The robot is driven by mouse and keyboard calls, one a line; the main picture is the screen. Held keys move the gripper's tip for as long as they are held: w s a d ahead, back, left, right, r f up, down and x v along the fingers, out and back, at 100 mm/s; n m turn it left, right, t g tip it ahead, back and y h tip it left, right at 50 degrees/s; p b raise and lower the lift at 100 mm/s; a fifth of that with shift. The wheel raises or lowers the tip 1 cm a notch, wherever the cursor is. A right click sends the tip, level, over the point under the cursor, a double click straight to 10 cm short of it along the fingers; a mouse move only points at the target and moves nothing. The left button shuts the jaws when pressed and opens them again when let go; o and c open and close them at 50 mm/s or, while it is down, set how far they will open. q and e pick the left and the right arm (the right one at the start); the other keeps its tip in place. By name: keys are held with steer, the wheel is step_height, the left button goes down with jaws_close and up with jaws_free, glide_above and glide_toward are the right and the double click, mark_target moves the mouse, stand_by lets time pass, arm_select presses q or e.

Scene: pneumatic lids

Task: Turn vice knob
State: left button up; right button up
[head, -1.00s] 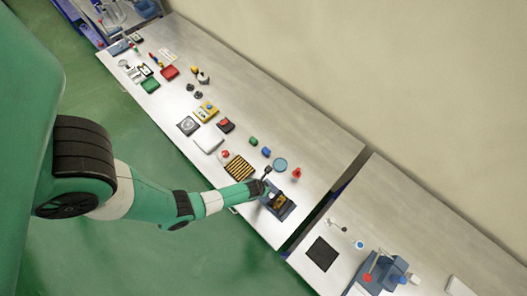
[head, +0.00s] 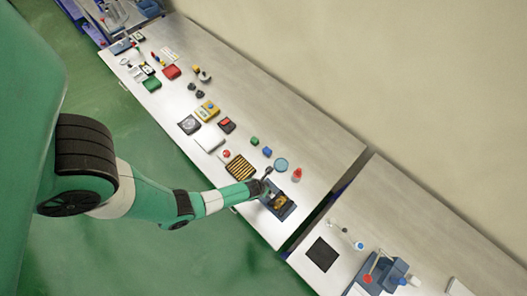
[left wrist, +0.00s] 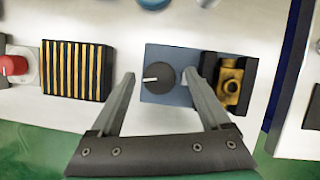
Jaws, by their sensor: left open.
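The vice (head: 281,206) stands near the right end of the long table, with a blue-grey base and a brass-coloured part between dark jaws. In the left wrist view its blue-grey base (left wrist: 160,55) carries a round dark knob (left wrist: 158,78) with a white pointer line aimed left. The brass-coloured part (left wrist: 229,84) is to the knob's right. My left gripper (left wrist: 158,78) is open, its fingers on either side of the knob in the picture; I cannot tell whether they touch it. In the head view the gripper (head: 262,188) is at the vice's left side. My right gripper is not in view.
A striped yellow-and-black block (left wrist: 77,70) sits left of the vice, with a red button (left wrist: 13,66) beyond it. A red bottle-like thing (head: 297,174) and a blue-grey disc (head: 281,164) stand behind. A gap separates this table from the right one.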

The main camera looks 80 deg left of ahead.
arm_select(q)
steer(key=shift+r, duration=0.15)
steer(key=shift+s+d+r, duration=0.1)
steer(key=shift+r, duration=0.15)
steer(key=shift+v, duration=1.25)
steer(key=s+d+b, duration=0.1)
steer(key=s+d, duration=0.7)
steer(key=shift+s+d+f, duration=0.15)
steer(key=shift+s+d, duration=0.05)
steer(key=shift+w, duration=0.1)
